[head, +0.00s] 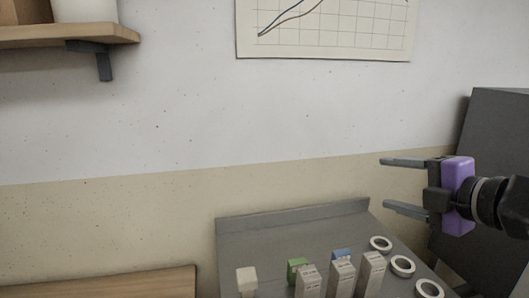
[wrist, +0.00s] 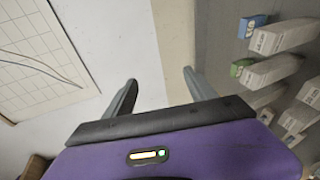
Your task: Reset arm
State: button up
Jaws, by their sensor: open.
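My gripper (head: 392,183) is at the right of the head view, pointing left, with its two fingers apart and nothing between them. It is raised above the grey bench and in front of the wall. In the wrist view my gripper (wrist: 158,80) is also open and empty, with the pale wall behind its fingers. The purple gripper body fills the bottom of that view. No bucket can be made out in either view.
A grey bench (head: 250,245) holds several pale boxes (head: 342,277), a green block (head: 297,268), a blue block (head: 341,254) and white rings (head: 402,265). A dark grey cabinet (head: 498,130) stands at right. A wooden shelf (head: 75,36) and a chart (head: 325,45) are on the wall.

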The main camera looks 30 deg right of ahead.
jog(key=a+r+m+t+y, duration=0.1)
jog(key=a+r+m+t, duration=0.25)
jog(key=r, duration=0.35)
jog(key=a+r+m+t+y, duration=0.1)
jog(key=a+r+m+t, duration=0.15)
jog(key=r+t, duration=0.35)
jog(key=s+a+f+m+g+h, duration=0.2)
jog(key=s+f+m+h, duration=0.15)
jog(key=f+m, duration=0.4)
jog(key=s+a+f+m+g+h, duration=0.1)
jog(key=s+a+f+m+h, duration=0.2)
jog(key=f+m, duration=0.45)
jog(key=s+a+f+m+g+h, duration=0.1)
jog(key=s+f+m+g+h, duration=0.3)
jog(key=f, duration=0.6)
jog(key=s+a+f+n+g+y, duration=0.1)
jog(key=s+a+f+n+y, duration=0.2)
jog(key=s+f, duration=0.5)
jog(key=s+a+f+n+g+y, duration=0.1)
jog(key=s+a+f+n+y, duration=0.3)
jog(key=s+a+f+y, duration=0.2)
jog(key=s+a+f, duration=0.2)
jog(key=s+f, duration=0.1)
jog(key=shift+s+a+n, duration=0.25)
jog(key=shift+n, duration=0.05)
